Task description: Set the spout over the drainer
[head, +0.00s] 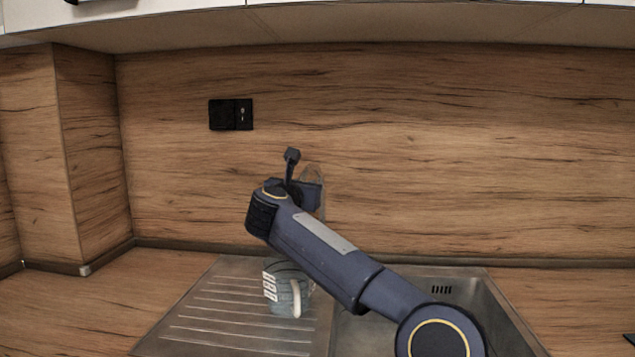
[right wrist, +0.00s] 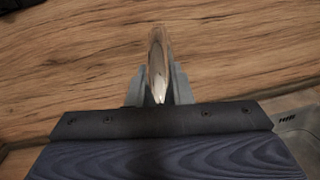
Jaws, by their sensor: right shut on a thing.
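The tap's metal spout (head: 315,173) rises behind my right arm near the back of the sink; only its upper curve and part of its right side show in the head view. My right gripper (head: 308,193) is at the spout, mostly hidden by its own wrist. In the right wrist view the spout (right wrist: 158,65) stands between the two fingers of the right gripper (right wrist: 158,88), which are shut on it. The ridged steel drainer (head: 215,325) lies left of the basin. The tap's base and where the spout's outlet points are hidden. My left gripper is not in view.
A patterned mug (head: 287,290) with a pale handle stands on the drainer's right part, close to my right arm. The sink basin (head: 470,310) is on the right, partly covered by my arm. A wood splashback (head: 450,160) with a black socket (head: 230,114) closes the back.

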